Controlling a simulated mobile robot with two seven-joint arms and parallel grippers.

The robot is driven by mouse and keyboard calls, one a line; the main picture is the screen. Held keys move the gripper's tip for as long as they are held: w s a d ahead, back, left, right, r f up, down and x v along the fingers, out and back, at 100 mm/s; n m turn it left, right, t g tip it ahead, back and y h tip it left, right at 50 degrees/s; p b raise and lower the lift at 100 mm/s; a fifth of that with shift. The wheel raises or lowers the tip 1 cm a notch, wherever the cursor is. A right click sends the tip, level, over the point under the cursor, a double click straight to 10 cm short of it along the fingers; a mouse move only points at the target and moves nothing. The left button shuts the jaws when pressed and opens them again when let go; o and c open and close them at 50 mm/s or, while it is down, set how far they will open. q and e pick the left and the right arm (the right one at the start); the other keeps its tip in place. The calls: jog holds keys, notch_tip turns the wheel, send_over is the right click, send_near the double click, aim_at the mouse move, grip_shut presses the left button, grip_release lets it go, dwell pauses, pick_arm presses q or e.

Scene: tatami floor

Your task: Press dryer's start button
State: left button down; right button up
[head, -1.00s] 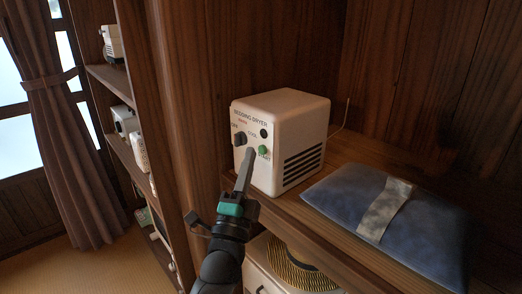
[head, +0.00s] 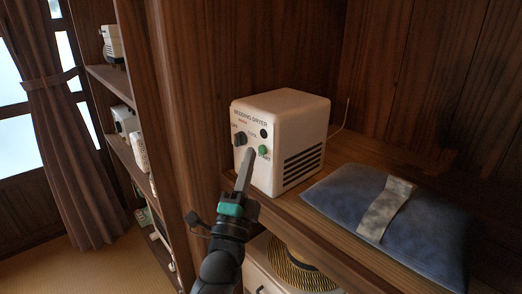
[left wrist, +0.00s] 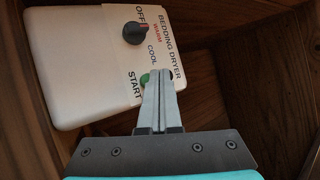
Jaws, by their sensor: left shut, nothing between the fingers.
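The white bedding dryer (head: 285,135) stands on a wooden shelf, with a black knob (head: 240,139), a green start button (head: 264,152) and a dark round spot above the button on its front. My left gripper (head: 249,152) is shut and empty, its fingertips in front of the dryer's face, just left of the button. In the left wrist view the closed fingertips (left wrist: 160,72) overlap the panel beside the green button (left wrist: 145,78), which is partly covered. I cannot tell whether they touch the panel. The knob (left wrist: 134,33) is clear of the fingers. My right gripper is not in view.
A blue cushion (head: 345,200) with a grey band lies on the shelf right of the dryer. A straw hat (head: 290,268) is below the shelf. Another shelf unit with small appliances (head: 126,120) and a curtain (head: 65,130) are at left.

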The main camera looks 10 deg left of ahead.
pick_arm(q)
jog(key=shift+w+d, duration=0.1)
jog(key=shift+w, duration=0.05)
jog(key=shift+w+d, duration=0.15)
jog(key=shift+w, duration=0.05)
jog(key=shift+w+d, duration=0.25)
jog(key=shift+w, duration=0.1)
dwell(1.0)
jog(key=shift+s, duration=0.15)
jog(key=shift+s+a+p, duration=0.5)
jog(key=shift+s+p, duration=0.05)
jog(key=shift+p, duration=0.2)
